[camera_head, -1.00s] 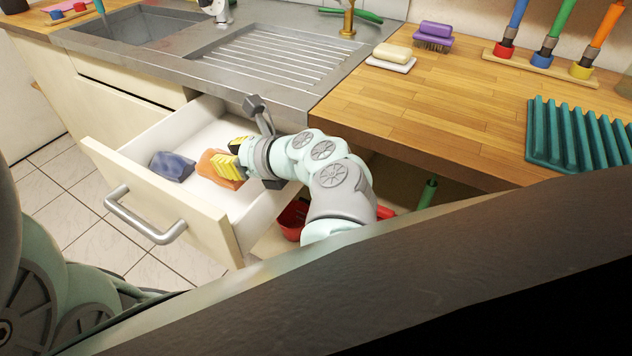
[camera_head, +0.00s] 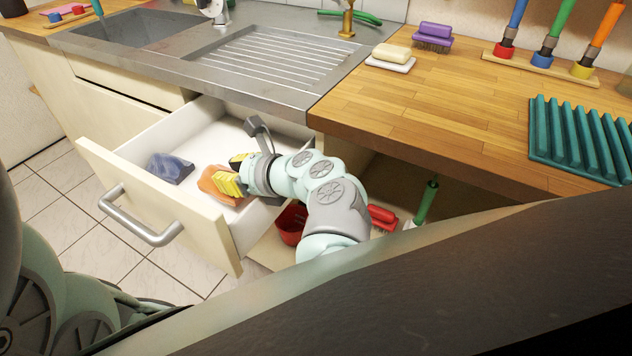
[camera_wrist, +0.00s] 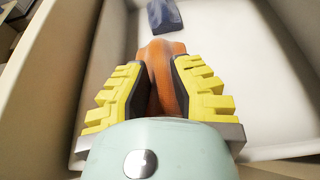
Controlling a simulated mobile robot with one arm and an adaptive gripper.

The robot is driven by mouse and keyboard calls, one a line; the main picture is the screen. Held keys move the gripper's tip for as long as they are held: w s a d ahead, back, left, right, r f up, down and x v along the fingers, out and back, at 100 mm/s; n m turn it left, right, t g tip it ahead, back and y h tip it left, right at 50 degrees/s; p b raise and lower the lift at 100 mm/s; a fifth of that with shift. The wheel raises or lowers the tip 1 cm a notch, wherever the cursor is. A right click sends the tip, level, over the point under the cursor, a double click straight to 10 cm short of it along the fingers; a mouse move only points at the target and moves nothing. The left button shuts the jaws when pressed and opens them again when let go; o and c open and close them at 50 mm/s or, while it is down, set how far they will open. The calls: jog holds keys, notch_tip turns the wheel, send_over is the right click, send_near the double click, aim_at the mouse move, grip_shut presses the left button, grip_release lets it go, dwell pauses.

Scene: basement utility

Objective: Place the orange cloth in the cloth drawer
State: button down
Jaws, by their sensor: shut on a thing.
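The orange cloth (camera_head: 216,184) is inside the open white drawer (camera_head: 213,136), toward its front right side. In the wrist view the cloth (camera_wrist: 163,60) lies between the two yellow-padded fingers. My gripper (camera_head: 236,172) reaches into the drawer and is shut on the cloth; in the wrist view its fingers (camera_wrist: 163,85) press against both sides of it. Whether the cloth rests on the drawer floor is hard to tell. A blue-grey cloth (camera_head: 170,167) lies in the same drawer to the left, apart from the orange one; it also shows in the wrist view (camera_wrist: 164,15).
The drawer front has a metal handle (camera_head: 140,222). A steel sink (camera_head: 270,55) and wooden counter (camera_head: 430,110) stand above and behind. A soap dish (camera_head: 390,64), a purple brush (camera_head: 433,38) and a teal rack (camera_head: 572,140) are on the counter. A red bowl (camera_head: 291,223) sits below.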

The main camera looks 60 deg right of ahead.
jog(key=shift+f, duration=0.2)
jog(key=c, duration=1)
grip_release()
jog(key=shift+r, duration=0.2)
jog(key=shift+r+p, duration=0.6)
jog(key=shift+p, duration=0.2)
jog(key=v, duration=1.2)
jog(key=shift+s+f+b, duration=0.1)
jog(key=shift+f+b, duration=0.05)
jog(key=shift+b, duration=0.15)
